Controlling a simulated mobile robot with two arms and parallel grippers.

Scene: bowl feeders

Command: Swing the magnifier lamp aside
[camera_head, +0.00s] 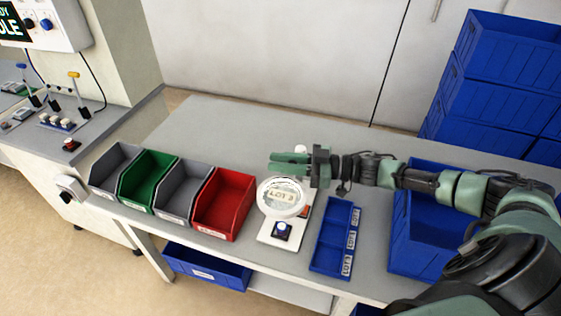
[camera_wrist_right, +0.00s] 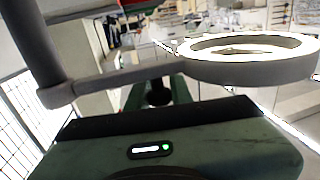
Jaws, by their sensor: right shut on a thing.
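The magnifier lamp has a white ring head (camera_head: 282,212) over a white plate (camera_head: 268,245), left of the blue divided tray. A "LOT 3" label shows through its lens. In the right wrist view the lamp's ring (camera_wrist_right: 250,70) is at the right, and its arm (camera_wrist_right: 125,78) runs to a dark post at the left. My right gripper (camera_head: 288,164) comes in from the right, just behind the ring. It is shut on the lamp; the exact part gripped is hard to make out. My left gripper is not in view.
Grey, green and red bins (camera_head: 224,203) stand in a row left of the lamp. The blue divided tray (camera_head: 317,267) and a large blue crate (camera_head: 415,255) stand to the right. Blue crates (camera_head: 505,60) are stacked behind. The table's back left (camera_head: 215,125) is clear.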

